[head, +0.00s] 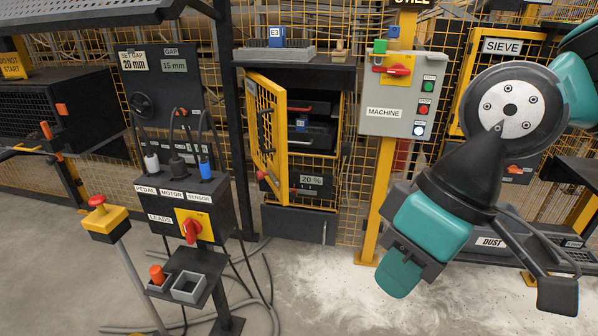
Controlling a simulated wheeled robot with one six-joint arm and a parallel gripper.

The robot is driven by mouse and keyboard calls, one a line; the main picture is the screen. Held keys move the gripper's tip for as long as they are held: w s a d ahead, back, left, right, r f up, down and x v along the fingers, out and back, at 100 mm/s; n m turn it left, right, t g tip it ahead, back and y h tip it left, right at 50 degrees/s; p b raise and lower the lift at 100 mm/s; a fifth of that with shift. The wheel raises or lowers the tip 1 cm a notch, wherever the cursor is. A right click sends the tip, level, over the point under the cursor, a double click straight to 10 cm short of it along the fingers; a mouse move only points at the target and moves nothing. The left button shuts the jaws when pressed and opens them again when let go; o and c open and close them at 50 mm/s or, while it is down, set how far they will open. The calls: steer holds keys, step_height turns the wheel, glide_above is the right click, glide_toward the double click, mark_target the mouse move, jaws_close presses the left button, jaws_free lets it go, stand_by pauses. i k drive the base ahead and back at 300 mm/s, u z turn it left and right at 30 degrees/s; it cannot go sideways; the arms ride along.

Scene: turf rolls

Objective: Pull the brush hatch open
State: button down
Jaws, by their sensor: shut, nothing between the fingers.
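A yellow-framed mesh door (269,132) stands part-way open in the middle of the head view, hinged at its left edge and swung toward me. I take it for the brush hatch, but no label on it is readable. Behind it is a dark cabinet with a red bar (288,107) and black drawer-like parts inside. My arm fills the right side, well right of the door.
A grey MACHINE control box (404,100) on a yellow post (380,205) stands between the door and my arm. A LEADS box (180,205) and a red stop button on a yellow box (104,218) stand at front left. Pale dust covers the floor (335,290).

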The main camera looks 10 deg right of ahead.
mark_target(279, 151)
steer(key=u, duration=0.75)
steer(key=i, duration=0.95)
steer(key=z, duration=0.85)
steer(key=i, duration=0.5)
steer(key=z, duration=0.55)
